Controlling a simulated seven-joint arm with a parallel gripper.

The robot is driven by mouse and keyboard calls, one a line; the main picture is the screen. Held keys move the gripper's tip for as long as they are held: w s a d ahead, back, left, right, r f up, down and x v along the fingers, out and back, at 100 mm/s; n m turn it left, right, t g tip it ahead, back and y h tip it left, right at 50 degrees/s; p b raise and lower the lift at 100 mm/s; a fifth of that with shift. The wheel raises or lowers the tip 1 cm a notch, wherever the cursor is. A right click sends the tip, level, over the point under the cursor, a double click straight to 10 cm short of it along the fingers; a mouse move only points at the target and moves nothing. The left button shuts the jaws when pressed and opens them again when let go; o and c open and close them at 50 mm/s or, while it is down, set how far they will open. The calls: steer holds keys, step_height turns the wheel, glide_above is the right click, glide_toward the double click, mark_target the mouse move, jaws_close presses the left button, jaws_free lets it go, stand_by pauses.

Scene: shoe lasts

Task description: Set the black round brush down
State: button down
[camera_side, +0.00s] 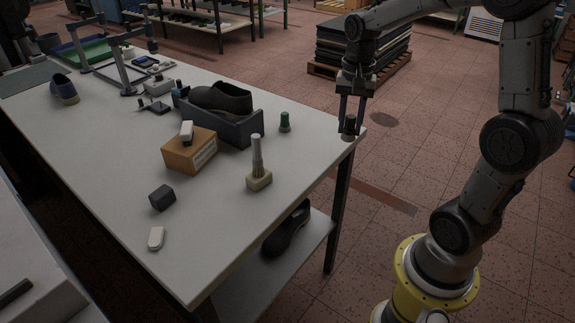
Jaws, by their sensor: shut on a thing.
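The black round brush (349,129) is at the far right corner of the white table (310,161). It looks small, dark and upright. My gripper (350,118) points straight down, with its two fingers shut on the upper part of the brush. The brush's lower end is at or just above the tabletop, close to the edge; I cannot tell whether it touches. The fingers partly hide its top.
A green-topped object (285,122) stands left of the brush. A grey tray (238,133) holds a black shoe (222,98). The front right tabletop is clear.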

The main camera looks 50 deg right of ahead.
steer(key=shift+s+a, duration=0.1)
steer(key=shift+s, duration=0.05)
steer(key=s+a+n, duration=0.2)
steer(key=a+n, duration=0.7)
steer(key=a, duration=1.6)
steer(key=w+a+f, duration=0.1)
steer(key=w+f, duration=0.2)
steer(key=w, duration=0.1)
steer(key=w+a+f, duration=0.2)
steer(key=w+f, duration=0.1)
steer(key=w, duration=0.1)
steer(key=w+a+f, duration=0.2)
steer(key=w+f, duration=0.1)
steer(key=w, duration=0.1)
steer(key=shift+w+a+f, duration=0.1)
steer(key=shift+a, duration=0.15)
steer(key=shift+w+f, duration=0.2)
steer(key=shift+f, duration=0.1)
steer(key=shift+a+f, duration=0.1)
steer(key=shift+f, duration=1.35)
steer(key=shift+f, duration=0.15)
